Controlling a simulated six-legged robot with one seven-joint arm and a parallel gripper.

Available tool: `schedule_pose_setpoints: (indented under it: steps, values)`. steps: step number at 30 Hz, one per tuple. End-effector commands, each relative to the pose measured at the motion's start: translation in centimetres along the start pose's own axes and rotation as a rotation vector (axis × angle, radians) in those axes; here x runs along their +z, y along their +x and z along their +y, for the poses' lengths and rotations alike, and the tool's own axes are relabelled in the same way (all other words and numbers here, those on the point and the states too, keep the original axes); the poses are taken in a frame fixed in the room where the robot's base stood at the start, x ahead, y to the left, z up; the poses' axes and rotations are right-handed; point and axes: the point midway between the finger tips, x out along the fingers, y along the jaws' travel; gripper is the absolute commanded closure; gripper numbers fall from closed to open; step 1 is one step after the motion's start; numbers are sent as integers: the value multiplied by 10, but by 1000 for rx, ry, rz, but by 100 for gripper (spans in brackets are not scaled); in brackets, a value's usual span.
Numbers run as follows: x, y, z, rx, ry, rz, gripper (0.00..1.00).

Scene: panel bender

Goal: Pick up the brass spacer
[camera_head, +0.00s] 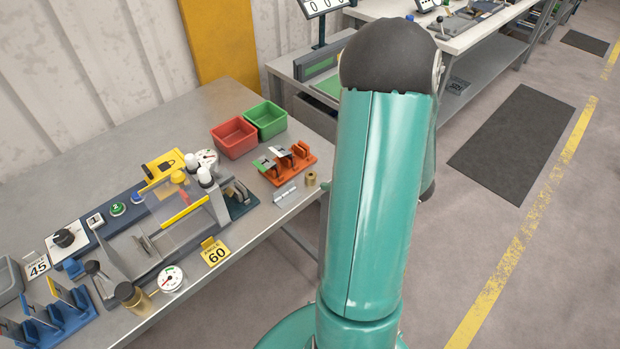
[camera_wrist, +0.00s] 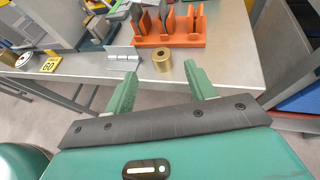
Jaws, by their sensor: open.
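The brass spacer (camera_head: 311,178) is a small upright gold cylinder with a hole in its top, near the front edge of the grey metal table. It also shows in the wrist view (camera_wrist: 163,60), beyond and between my fingertips. My gripper (camera_wrist: 158,72) has its two green fingers spread apart, with nothing between them. The fingers appear to be short of the spacer, at the table's front edge.
A silver hinged plate (camera_wrist: 122,57) lies just left of the spacer. An orange rack (camera_head: 285,163) holding metal pieces stands behind it. A red bin (camera_head: 234,138) and a green bin (camera_head: 266,119) stand farther back. The bender (camera_head: 170,215) is at left. The table right of the spacer is clear.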

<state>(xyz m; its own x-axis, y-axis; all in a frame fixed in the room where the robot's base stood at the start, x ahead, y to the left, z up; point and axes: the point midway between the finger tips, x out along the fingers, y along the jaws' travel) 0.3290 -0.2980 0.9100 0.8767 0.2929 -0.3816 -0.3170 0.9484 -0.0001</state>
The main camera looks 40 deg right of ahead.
Motion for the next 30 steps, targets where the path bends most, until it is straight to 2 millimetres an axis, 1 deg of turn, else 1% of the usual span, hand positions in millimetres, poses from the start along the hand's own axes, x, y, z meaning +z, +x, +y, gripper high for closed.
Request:
schedule_pose_setpoints:
  steps: [1,3,11,18,21,27,28,30]
  values:
    - [0,11,1,5,0,0,45]
    - [0,22,1,4,0,1,45]
    - [0,44,2,7,-1,0,45]
    - [1,79,1,8,-2,1,45]
    - [2,86,0,6,-3,0,45]
    - [2,86,0,5,-3,0,45]
    - [2,86,0,5,-3,0,47]
    - [2,86,0,5,-3,0,61]
